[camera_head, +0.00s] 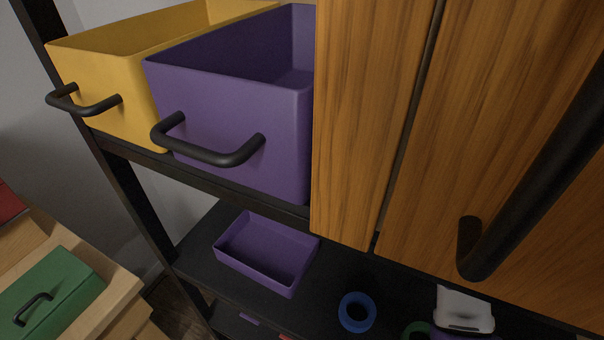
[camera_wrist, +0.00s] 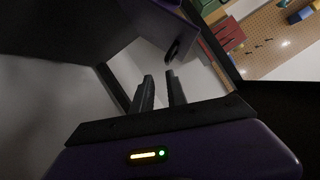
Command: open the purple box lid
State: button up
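A purple box (camera_head: 235,110) with a black bar handle (camera_head: 208,150) on its front stands on the upper shelf. Its top looks open in the head view, and no lid shows on it. A shallow purple tray (camera_head: 265,262) lies on the lower shelf; I cannot tell whether it is a lid. In the wrist view my gripper (camera_wrist: 161,84) is open and empty, its dark fingers apart. Beyond the fingers are a purple surface (camera_wrist: 130,15) and a dark handle (camera_wrist: 174,48), not touched. I cannot clearly make out my gripper in the head view.
A yellow box (camera_head: 105,92) with a black handle stands left of the purple one. Wooden cabinet doors (camera_head: 365,120) with a black handle close off the right side. A blue ring (camera_head: 357,312) and a white object (camera_head: 464,308) are on the lower shelf. A green box (camera_head: 55,290) is at lower left.

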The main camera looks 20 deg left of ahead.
jog(key=shift+p+v, duration=0.3)
jog(key=shift+v, duration=0.8)
jog(key=shift+s, duration=0.1)
jog(key=d+b, duration=0.4)
jog(key=d, duration=0.9)
jog(key=shift+w+r+b, duration=0.25)
jog(key=shift+w+b, duration=0.05)
jog(key=shift+w, duration=0.15)
jog(key=shift+c, duration=0.5)
grip_shut()
